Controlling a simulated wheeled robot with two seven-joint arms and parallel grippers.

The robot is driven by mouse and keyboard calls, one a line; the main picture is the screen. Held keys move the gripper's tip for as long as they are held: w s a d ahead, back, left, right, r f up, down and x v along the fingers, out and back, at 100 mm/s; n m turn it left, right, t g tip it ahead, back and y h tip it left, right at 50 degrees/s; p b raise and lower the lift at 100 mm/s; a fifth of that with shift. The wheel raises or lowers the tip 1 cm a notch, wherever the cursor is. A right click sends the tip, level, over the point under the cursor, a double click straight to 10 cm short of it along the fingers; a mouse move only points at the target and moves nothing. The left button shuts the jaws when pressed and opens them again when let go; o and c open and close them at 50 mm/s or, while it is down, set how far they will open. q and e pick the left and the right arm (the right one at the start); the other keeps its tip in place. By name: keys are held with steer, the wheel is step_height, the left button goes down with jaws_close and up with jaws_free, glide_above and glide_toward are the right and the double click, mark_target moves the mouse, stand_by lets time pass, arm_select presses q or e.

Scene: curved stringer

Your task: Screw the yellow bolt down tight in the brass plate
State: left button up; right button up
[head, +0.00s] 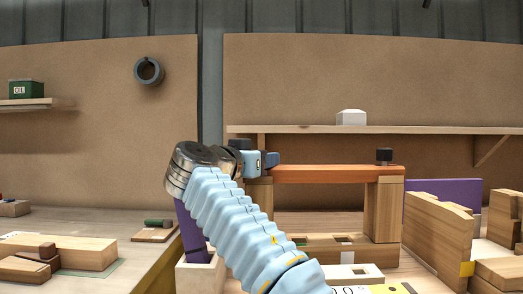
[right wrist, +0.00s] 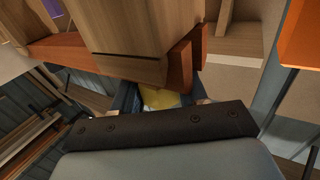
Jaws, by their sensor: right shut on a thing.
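My right gripper (head: 262,161) is at the left end of the orange curved stringer (head: 330,174) in the head view. In the right wrist view the right gripper (right wrist: 160,92) is shut on a yellow thing, which looks like the yellow bolt (right wrist: 160,98). Only a small patch of it shows between the dark blue fingers, just below the wooden post (right wrist: 125,40) and orange wood. Its shank and how deep it sits are hidden. I cannot make out the brass plate in either view. My left gripper is out of view.
Notched wooden pieces (head: 438,235) and a purple panel (head: 450,198) stand at right. Wooden blocks (head: 75,252) lie on the left bench. A shelf (head: 430,129) runs behind.

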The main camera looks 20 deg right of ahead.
steer(key=shift+a+f, duration=0.1)
steer(key=shift+f, duration=0.15)
